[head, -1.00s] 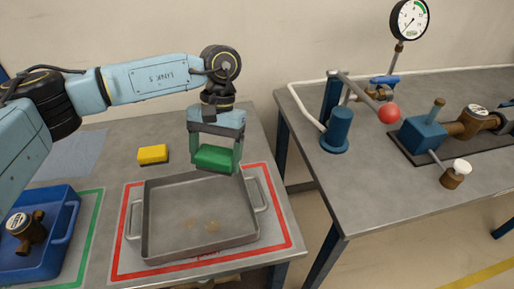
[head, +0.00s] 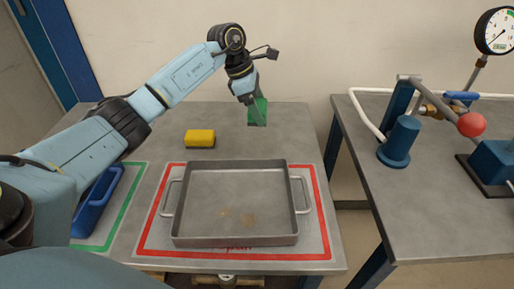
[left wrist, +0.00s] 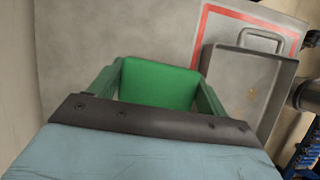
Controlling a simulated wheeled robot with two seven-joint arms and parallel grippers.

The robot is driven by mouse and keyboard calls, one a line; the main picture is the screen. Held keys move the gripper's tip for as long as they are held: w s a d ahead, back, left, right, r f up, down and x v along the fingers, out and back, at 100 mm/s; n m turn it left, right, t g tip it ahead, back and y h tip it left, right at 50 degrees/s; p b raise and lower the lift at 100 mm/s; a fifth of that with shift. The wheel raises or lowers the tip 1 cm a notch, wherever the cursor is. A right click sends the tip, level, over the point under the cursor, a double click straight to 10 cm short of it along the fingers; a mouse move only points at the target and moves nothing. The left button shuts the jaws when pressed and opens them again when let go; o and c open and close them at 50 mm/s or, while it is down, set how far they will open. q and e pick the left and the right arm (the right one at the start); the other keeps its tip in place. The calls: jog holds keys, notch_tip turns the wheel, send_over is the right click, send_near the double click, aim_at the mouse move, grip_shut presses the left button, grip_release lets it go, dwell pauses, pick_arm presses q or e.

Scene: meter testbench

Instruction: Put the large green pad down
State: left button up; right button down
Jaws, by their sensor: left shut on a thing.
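The large green pad (head: 257,112) is held in my left gripper (head: 255,108) at the back right of the left table. The pad also shows between the two fingers in the left wrist view (left wrist: 158,84). My left gripper is shut on it. The pad looks tilted in the head view, and I cannot tell whether its lower edge touches the table. The grey tray (head: 240,240) is in front of it, clear of the pad. My right gripper is not in view.
A yellow sponge-like block (head: 200,138) lies behind the tray. A red outlined area (head: 320,215) surrounds the tray. A blue bin (head: 92,212) stands at the left. The tabletop around the pad is bare. A second table (head: 440,215) with a pump and gauge is at the right.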

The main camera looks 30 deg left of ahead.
pick_arm(q)
send_over(263, 145)
jog(key=a, duration=0.1)
jog(key=shift+n, duration=0.3)
jog(key=f, duration=0.5)
jog(key=shift+s+a+f+b, duration=0.15)
jog(key=shift+s+f+b, duration=0.15)
jog(key=shift+s+b, duration=0.1)
notch_tip(263, 145, down, 4)
jog(key=shift+f+b, duration=0.2)
jog(key=shift+b, duration=0.15)
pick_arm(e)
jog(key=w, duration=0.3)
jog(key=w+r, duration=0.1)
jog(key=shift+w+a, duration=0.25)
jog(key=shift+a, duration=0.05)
pick_arm(q)
jog(key=shift+f, duration=0.1)
jog(key=o, duration=0.9)
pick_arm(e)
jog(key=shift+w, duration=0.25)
pick_arm(q)
jog(key=shift+o, duration=0.2)
